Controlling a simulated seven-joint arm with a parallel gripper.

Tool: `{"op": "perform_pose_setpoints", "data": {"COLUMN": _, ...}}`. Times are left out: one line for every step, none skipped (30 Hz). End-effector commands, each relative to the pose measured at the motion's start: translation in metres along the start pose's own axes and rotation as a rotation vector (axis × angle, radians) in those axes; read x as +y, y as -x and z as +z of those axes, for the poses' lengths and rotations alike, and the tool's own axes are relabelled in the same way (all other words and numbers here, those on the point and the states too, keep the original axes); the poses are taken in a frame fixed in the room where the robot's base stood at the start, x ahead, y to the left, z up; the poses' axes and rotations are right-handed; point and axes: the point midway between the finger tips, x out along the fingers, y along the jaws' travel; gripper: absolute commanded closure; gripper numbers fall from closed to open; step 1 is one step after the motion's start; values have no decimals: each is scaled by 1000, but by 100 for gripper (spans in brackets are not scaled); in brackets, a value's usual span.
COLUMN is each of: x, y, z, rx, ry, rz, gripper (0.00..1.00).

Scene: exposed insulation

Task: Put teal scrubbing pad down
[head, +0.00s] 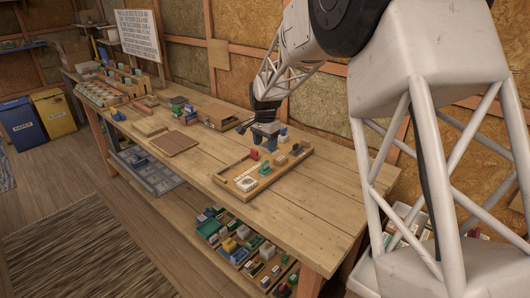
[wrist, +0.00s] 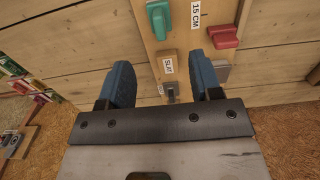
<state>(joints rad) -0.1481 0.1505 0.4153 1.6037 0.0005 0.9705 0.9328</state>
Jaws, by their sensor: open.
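A teal piece (wrist: 158,18), which looks like the scrubbing pad, lies at the top of the wrist view on a light wooden strip. In the head view a teal-green piece (head: 264,168) lies on the shallow wooden tray (head: 233,187) on the workbench. My gripper (head: 266,146) hangs over the tray's far side in the head view. In the wrist view its two blue fingers (wrist: 162,76) are spread apart with nothing held between them. The teal piece is beyond the fingertips, apart from them.
A red piece (wrist: 223,37), a grey block (wrist: 222,70) and a tan block (wrist: 168,62) lie close to the fingers. Further left on the workbench (head: 315,205) are a brown board (head: 173,143) and a wooden box (head: 217,117). The bench's near right end is clear.

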Motion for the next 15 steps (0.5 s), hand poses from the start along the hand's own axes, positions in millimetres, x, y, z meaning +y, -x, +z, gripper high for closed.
{"op": "perform_pose_setpoints", "data": {"x": 0, "y": 4, "z": 0, "rx": 0, "ry": 0, "rz": 0, "gripper": 41}}
{"op": "perform_pose_setpoints", "data": {"x": 0, "y": 6, "z": 0, "rx": 0, "ry": 0, "rz": 0, "gripper": 41}}
{"op": "perform_pose_setpoints", "data": {"x": 0, "y": 8, "z": 0, "rx": 0, "ry": 0, "rz": 1, "gripper": 41}}
{"op": "perform_pose_setpoints", "data": {"x": 0, "y": 9, "z": 0, "rx": -1, "ry": 0, "rz": 1, "gripper": 41}}
{"op": "perform_pose_setpoints", "data": {"x": 0, "y": 10, "z": 0, "rx": -1, "ry": 0, "rz": 1, "gripper": 41}}
{"op": "perform_pose_setpoints", "data": {"x": 0, "y": 11, "z": 0, "rx": -1, "ry": 0, "rz": 1, "gripper": 41}}
{"op": "perform_pose_setpoints", "data": {"x": 0, "y": 11, "z": 0, "rx": -1, "ry": 0, "rz": 1, "gripper": 41}}
{"op": "perform_pose_setpoints", "data": {"x": 0, "y": 11, "z": 0, "rx": -1, "ry": 0, "rz": 1, "gripper": 41}}
{"op": "perform_pose_setpoints", "data": {"x": 0, "y": 11, "z": 0, "rx": -1, "ry": 0, "rz": 1, "gripper": 41}}
{"op": "perform_pose_setpoints", "data": {"x": 0, "y": 11, "z": 0, "rx": -1, "ry": 0, "rz": 1, "gripper": 41}}
{"op": "perform_pose_setpoints", "data": {"x": 0, "y": 11, "z": 0, "rx": -1, "ry": 0, "rz": 1, "gripper": 41}}
{"op": "perform_pose_setpoints", "data": {"x": 0, "y": 11, "z": 0, "rx": -1, "ry": 0, "rz": 1, "gripper": 41}}
{"op": "perform_pose_setpoints", "data": {"x": 0, "y": 11, "z": 0, "rx": -1, "ry": 0, "rz": 1, "gripper": 41}}
{"op": "perform_pose_setpoints", "data": {"x": 0, "y": 11, "z": 0, "rx": -1, "ry": 0, "rz": 1, "gripper": 41}}
{"op": "perform_pose_setpoints", "data": {"x": 0, "y": 11, "z": 0, "rx": -1, "ry": 0, "rz": 1, "gripper": 41}}
